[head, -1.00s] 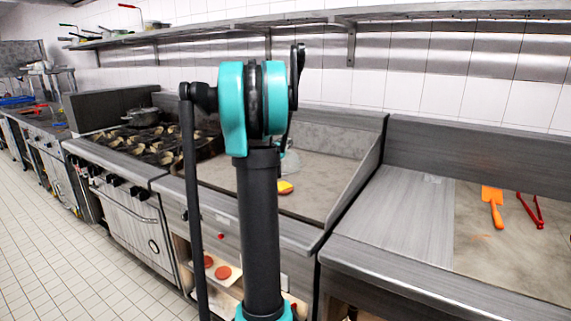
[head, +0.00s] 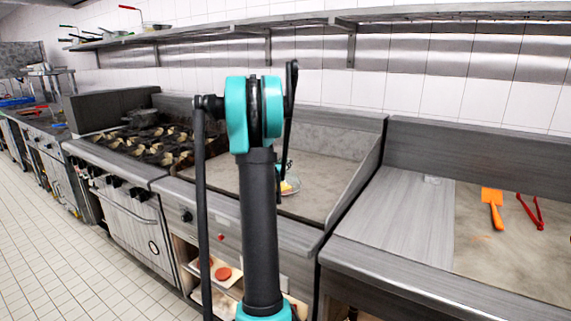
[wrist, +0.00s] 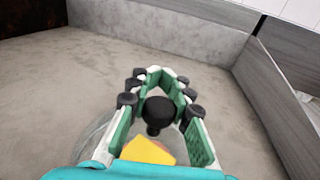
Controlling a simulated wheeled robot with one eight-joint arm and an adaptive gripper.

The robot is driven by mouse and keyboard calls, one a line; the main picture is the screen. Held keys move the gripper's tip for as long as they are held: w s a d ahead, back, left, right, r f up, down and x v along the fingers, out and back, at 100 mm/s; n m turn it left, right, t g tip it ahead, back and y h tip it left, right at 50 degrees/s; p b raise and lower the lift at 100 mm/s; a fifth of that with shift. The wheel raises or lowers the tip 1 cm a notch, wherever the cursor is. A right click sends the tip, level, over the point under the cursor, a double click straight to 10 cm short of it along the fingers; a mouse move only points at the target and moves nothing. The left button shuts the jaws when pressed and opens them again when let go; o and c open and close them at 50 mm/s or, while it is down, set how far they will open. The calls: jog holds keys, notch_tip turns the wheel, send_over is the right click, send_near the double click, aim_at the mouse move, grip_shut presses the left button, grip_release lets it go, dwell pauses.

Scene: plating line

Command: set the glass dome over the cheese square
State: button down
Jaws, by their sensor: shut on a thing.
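The glass dome (head: 294,186) is clear, with a black knob (wrist: 158,112) on top. My gripper (wrist: 155,90) is shut on the knob, its green-padded fingers on either side. In the head view my own arm hides most of the gripper. The yellow cheese square (wrist: 148,150) shows through the glass, and in the head view it sits low within the dome's outline (head: 286,187). The dome's curved glass edge shows left of the fingers in the wrist view. I cannot tell whether its rim touches the griddle (head: 325,180).
The griddle has a back wall and a sloped right side wall (head: 357,180). A burner range (head: 150,145) stands to the left. An orange spatula (head: 493,205) and red tongs (head: 532,210) lie on the right counter. The griddle around the dome is clear.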

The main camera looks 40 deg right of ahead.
jog(key=shift+f, duration=0.55)
jog(key=c, duration=1.4)
grip_release()
jog(key=shift+o, duration=0.2)
jog(key=shift+r, duration=0.1)
jog(key=shift+r, duration=0.55)
jog(key=v, duration=1.2)
